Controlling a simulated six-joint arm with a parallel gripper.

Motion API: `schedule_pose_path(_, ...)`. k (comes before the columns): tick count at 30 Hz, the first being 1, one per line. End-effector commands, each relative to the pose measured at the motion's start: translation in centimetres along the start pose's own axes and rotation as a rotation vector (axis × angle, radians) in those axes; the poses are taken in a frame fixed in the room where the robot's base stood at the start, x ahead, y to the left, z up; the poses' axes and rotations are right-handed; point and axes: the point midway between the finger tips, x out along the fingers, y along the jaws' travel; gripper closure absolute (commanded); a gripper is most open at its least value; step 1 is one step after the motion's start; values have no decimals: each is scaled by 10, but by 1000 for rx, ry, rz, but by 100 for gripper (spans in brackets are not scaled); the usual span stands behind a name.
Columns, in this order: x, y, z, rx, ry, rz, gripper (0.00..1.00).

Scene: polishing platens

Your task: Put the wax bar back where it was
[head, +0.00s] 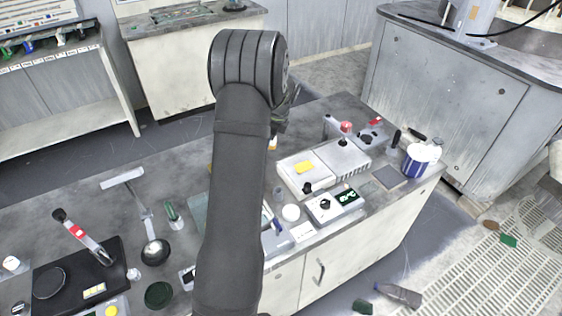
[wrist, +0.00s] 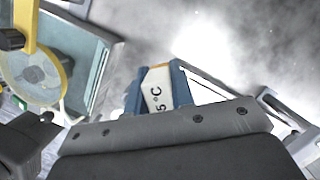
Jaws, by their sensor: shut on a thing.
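In the wrist view the wax bar (wrist: 158,92) is a cream-white block with an orange-tan end and black lettering reading "5 °C". My gripper (wrist: 155,82) is shut on it, with a blue fingertip on each side. The bar's lower part is hidden behind the gripper body. In the head view my gripper (head: 283,112) is mostly hidden behind my arm, above the bench. A small white and orange patch (head: 272,143) below it may be the bar. I cannot tell the bar's height above the bench.
A blue-and-white tub (head: 418,163) stands at the bench's right end. The wrist view shows a yellow-framed clear disc (wrist: 35,75) at left and bare grey bench (wrist: 270,60) at upper right.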

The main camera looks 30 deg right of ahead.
Motion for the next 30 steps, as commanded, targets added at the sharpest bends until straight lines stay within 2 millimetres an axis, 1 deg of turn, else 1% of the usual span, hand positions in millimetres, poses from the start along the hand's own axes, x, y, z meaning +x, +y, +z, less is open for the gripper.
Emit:
schedule_pose_path(1, -3, -8, -22, 105, 0, -29, 100)
schedule_pose_path(3, -6, -18, -46, 247, 0, -69, 100)
schedule_pose_path(6, -11, -28, -77, 419, 0, -117, 100)
schedule_pose_path(9, -14, -35, -100, 549, 0, -153, 100)
schedule_pose_path(12, -17, -39, -115, 632, 1, -177, 100)
schedule_pose_path(14, -17, -40, -120, 664, 1, -185, 100)
schedule_pose_path(17, -12, -43, -120, 688, 1, -191, 100)
schedule_pose_path(19, -3, -46, -112, 691, 1, -190, 100)
schedule_pose_path(27, 48, -64, -65, 687, 2, -189, 100)
schedule_pose_path(30, 64, -70, -51, 687, 2, -191, 100)
